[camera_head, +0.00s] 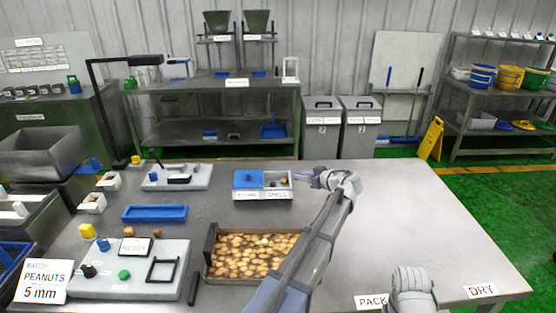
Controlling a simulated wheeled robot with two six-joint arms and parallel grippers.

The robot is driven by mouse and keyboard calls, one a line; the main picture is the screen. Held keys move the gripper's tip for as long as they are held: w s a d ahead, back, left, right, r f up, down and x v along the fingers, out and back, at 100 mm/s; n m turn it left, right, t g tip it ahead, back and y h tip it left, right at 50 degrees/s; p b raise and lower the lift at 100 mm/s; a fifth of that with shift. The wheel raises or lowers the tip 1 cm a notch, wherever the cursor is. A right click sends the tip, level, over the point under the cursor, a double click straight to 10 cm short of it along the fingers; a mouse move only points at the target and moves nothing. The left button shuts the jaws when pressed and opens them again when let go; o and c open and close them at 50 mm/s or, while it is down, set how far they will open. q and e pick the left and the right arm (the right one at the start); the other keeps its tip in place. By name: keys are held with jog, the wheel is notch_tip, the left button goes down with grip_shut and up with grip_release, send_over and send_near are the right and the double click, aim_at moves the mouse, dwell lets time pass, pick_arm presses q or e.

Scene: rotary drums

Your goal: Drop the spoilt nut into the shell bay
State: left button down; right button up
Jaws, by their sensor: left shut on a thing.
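The shell bay (278,187) is the right, open compartment of a small white-fronted tray with a SHELL label. The left compartment has a blue cover (248,179). Small brown bits lie in the shell bay. My left gripper (309,177), with purple fingers, points left just beyond the bay's right edge. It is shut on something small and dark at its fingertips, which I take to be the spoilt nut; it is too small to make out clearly. A dark-rimmed tray of peanuts (245,255) is nearer to me, partly hidden by my left arm. My right wrist shows at the bottom right, its fingers not visible.
A blue tray (155,213) and a pale board (130,270) with knobs and a black frame stand on the left. A card reading PEANUTS 5 mm (42,281) stands at the front left. The table's right half (440,220) is clear up to the PACK and DRY labels.

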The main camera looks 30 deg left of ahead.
pick_arm(q)
jog(key=n+g, duration=0.2)
send_over(279, 174)
jog(key=s+d, duration=0.3)
jog(key=s, duration=0.2)
jog(key=shift+y, duration=0.4)
notch_tip(279, 174, down, 5)
jog(key=b, duration=0.5)
jog(key=shift+a+f+b, duration=0.15)
jog(key=shift+f+b, duration=0.05)
jog(key=shift+b, duration=0.1)
jog(key=shift+r, duration=0.1)
jog(key=c, duration=0.7)
grip_release()
jog(key=shift+s, duration=0.1)
jog(key=p+v, duration=0.3)
jog(key=v, duration=0.4)
jog(key=shift+s+r, duration=0.1)
jog(key=shift+r, duration=0.05)
jog(key=shift+d, duration=0.35)
